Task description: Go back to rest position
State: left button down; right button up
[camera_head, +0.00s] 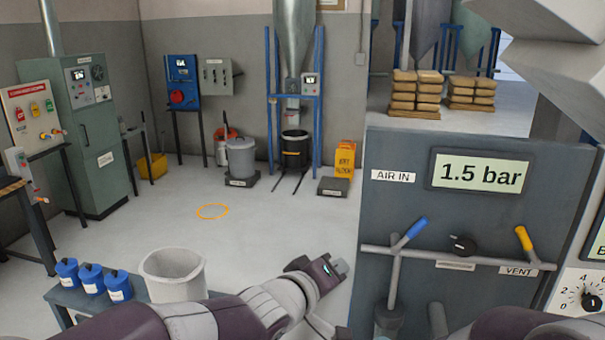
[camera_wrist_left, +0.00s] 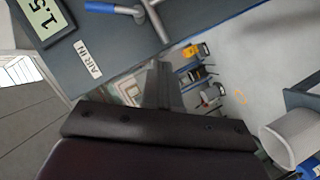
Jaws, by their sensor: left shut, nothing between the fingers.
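My left arm comes in from the bottom of the head view. Its gripper (camera_head: 338,266) points to the right, in front of the grey panel's left edge. The gripper is shut and holds nothing; in the left wrist view its fingers (camera_wrist_left: 163,85) stand together. The gripper is apart from the blue-handled valve (camera_head: 410,232) on the panel. My right gripper is not in view; only a dark arm part shows at the bottom right of the head view.
The grey panel (camera_head: 385,150) with a 1.5 bar display (camera_head: 480,172) stands close on the right. A blue-grey bench (camera_head: 62,300) at lower left bears a pale bucket (camera_head: 173,277) and blue containers (camera_head: 92,280). The floor around the orange ring (camera_head: 213,211) is clear.

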pick_arm(q)
jog(key=s+a+f+m+g+y+b, duration=0.1)
jog(key=s+a+f+m+g+y, duration=0.15)
jog(key=a+f, duration=0.4)
jog(key=s+a+f+m+g+y+b, duration=0.1)
jog(key=a+f+m+y, duration=0.1)
jog(key=a+f+y, duration=0.35)
jog(key=s+a+f+n+g+y+b, duration=0.1)
jog(key=s+a+f+g+b, duration=0.3)
jog(key=s+a+f, duration=1)
notch_tip(320, 180, down, 2)
jog(key=a+g, duration=0.2)
jog(key=a, duration=0.1)
jog(key=shift+s+b, duration=0.3)
jog(key=shift+b, duration=0.1)
jog(key=shift+d, duration=0.1)
